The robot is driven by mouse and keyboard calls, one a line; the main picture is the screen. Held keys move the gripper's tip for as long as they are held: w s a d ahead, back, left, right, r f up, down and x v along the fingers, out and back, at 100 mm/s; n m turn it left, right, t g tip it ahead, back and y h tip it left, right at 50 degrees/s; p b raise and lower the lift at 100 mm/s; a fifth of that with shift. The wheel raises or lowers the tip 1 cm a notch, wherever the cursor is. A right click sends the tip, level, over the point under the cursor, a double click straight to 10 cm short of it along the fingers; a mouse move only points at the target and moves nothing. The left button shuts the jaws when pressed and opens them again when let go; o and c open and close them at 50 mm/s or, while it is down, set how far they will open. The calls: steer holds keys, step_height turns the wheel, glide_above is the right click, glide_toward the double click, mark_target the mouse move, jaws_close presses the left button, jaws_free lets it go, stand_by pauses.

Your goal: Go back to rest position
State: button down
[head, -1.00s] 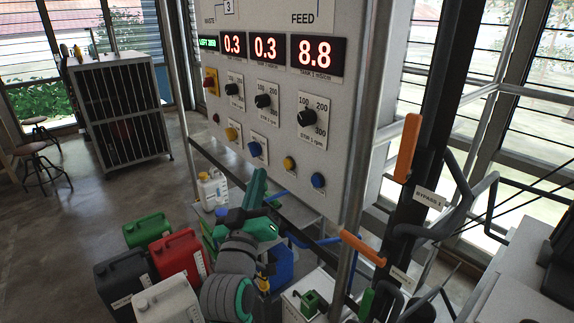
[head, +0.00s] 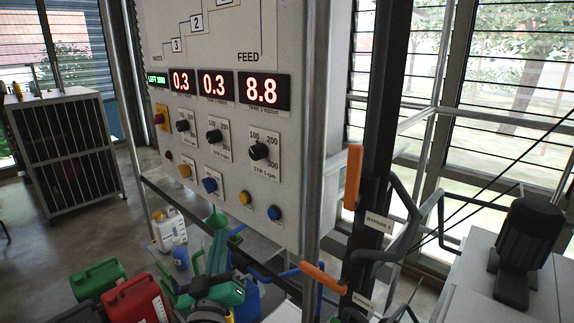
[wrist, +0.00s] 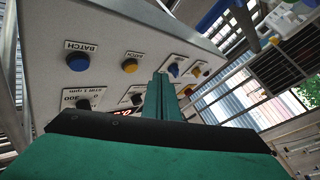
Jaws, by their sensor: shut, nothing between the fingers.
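My gripper (head: 216,250) is in the lower middle of the head view, its long green fingers pointing up and away in front of the control panel (head: 290,190). In the wrist view the fingers (wrist: 160,95) lie together with nothing between them. They are below the panel's row of buttons in the head view, and look apart from it. My arm's lower links are cut off by the bottom edge.
Red (head: 137,300) and green (head: 98,279) jerrycans stand at lower left, close to my arm. A white canister (head: 169,230) stands behind. An orange-handled lever (head: 353,177) and pipes are at right. A slatted cabinet (head: 68,150) is far left, with open floor before it.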

steer(key=s+d+f+m+g, duration=0.1)
steer(key=s+d+f, duration=0.35)
steer(key=f, duration=0.45)
steer(key=s+d+f+g, duration=0.1)
steer(key=s+d+f, duration=0.2)
steer(key=s+f, duration=0.45)
steer(key=s+d+f+m+g, duration=0.1)
steer(key=s+d+f, duration=0.25)
steer(key=f, duration=0.75)
steer(key=s+d+f+m, duration=0.1)
steer(key=s+d+f, duration=0.1)
steer(key=s, duration=0.7)
steer(key=s+d+f+m+g+h, duration=0.1)
steer(key=s+d+m, duration=0.1)
steer(key=s, duration=0.7)
steer(key=s+d+f+m+g+h, duration=0.1)
steer(key=s+d+f, duration=0.1)
steer(key=s, duration=0.6)
steer(key=shift+s+d+f+m, duration=0.35)
steer(key=shift+s+d+m, duration=0.05)
steer(key=shift+d, duration=0.5)
stand_by(1.8)
